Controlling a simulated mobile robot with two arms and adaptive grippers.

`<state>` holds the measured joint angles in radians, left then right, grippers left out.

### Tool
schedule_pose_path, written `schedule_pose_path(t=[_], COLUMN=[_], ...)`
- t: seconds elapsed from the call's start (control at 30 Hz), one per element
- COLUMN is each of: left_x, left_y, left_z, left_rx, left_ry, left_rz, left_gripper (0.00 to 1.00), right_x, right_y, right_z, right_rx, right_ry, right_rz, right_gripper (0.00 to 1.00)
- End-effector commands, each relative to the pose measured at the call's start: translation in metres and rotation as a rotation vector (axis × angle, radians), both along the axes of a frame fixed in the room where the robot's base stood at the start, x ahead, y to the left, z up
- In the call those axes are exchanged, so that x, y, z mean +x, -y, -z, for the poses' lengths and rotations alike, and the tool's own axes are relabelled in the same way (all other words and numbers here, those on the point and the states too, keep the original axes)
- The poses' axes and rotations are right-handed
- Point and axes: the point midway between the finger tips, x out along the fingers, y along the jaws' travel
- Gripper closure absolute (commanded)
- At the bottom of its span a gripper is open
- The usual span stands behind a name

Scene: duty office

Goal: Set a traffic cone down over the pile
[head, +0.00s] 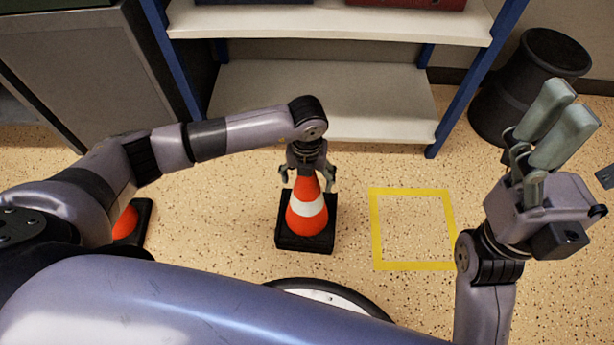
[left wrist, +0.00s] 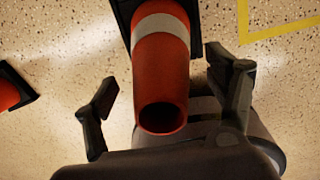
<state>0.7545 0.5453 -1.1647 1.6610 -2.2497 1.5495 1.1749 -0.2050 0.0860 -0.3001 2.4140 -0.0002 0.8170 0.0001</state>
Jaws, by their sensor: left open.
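An orange traffic cone (head: 307,213) with a white band and a black square base stands upright on the floor, left of a yellow taped square (head: 372,230). My left gripper (head: 307,180) is above the cone, its open fingers either side of the cone's top. In the left wrist view the cone's hollow top (left wrist: 160,118) lies between the two spread fingers (left wrist: 165,105), with a gap on each side. My right gripper (head: 575,103) is raised at the right with its fingers up and nothing visible in it. No distinct pile can be made out on the speckled floor.
A second orange cone (head: 127,222) is partly hidden behind my left arm. A shelf unit with blue posts (head: 330,80) stands at the back, a grey cabinet (head: 85,75) at the left and a black bin (head: 525,85) at the right. Floor between cone and square is clear.

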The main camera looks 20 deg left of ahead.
Motion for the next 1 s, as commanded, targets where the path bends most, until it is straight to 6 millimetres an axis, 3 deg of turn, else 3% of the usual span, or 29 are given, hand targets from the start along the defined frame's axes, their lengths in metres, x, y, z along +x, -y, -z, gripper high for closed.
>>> schedule_pose_path(t=[0.37,0.8,1.0], left_x=[0.000,0.001,0.000], left_y=[0.000,0.000,0.000], left_z=[-0.006,-0.092,-0.115], left_rx=[0.001,0.000,-0.001], left_ry=[-0.001,0.003,0.000], left_rz=[0.000,0.001,0.000], left_gripper=[0.20,0.20,0.20], right_x=[0.000,0.000,0.000], right_y=[0.000,0.000,0.000], right_z=[0.000,0.000,0.000], right_rx=[0.000,0.000,0.000], right_ry=[0.000,0.000,0.000], right_rz=[0.000,0.000,0.000], right_gripper=[0.20,0.20,0.20])
